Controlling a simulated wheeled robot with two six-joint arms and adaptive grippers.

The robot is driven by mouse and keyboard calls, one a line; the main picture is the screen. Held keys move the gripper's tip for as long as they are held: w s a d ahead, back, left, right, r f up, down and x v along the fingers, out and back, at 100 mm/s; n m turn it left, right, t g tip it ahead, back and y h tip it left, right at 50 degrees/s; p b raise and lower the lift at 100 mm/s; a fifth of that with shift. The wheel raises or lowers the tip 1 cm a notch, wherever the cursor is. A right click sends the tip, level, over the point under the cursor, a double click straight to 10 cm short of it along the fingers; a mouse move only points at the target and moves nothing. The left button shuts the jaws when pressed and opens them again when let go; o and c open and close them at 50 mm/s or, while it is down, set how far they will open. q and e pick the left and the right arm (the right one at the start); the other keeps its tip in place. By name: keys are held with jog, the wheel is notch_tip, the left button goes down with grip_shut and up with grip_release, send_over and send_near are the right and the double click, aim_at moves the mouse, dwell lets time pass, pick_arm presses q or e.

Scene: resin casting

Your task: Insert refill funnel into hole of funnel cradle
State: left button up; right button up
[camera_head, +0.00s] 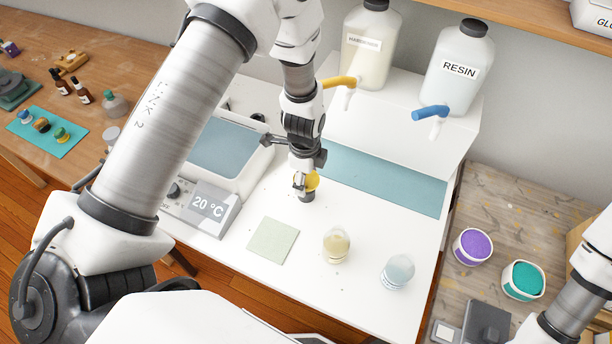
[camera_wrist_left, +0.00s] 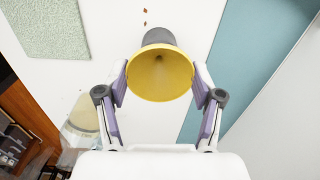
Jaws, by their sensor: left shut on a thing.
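The yellow refill funnel (camera_head: 313,181) is between the fingers of my left gripper (camera_head: 305,183), which is shut on it. In the left wrist view the funnel (camera_wrist_left: 160,76) shows its wide mouth toward the camera, with a finger on each side. A dark grey, round funnel cradle (camera_head: 307,197) stands on the white worktop right under the funnel. It also shows behind the funnel rim in the wrist view (camera_wrist_left: 158,37). The spout and the cradle's hole are hidden, so I cannot tell how deep the spout sits. My right gripper is not in view.
A pale green mat (camera_head: 273,240), a cup of yellowish liquid (camera_head: 336,246) and a cup of bluish liquid (camera_head: 398,272) are in front. The heater with its display (camera_head: 210,205) is left. Hardener (camera_head: 368,45) and resin (camera_head: 457,65) bottles with taps stand behind.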

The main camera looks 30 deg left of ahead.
pick_arm(q)
jog(key=o, duration=1.1)
jog(key=shift+o, duration=0.2)
notch_tip(320, 180, up, 12)
jog(key=shift+s, duration=0.15)
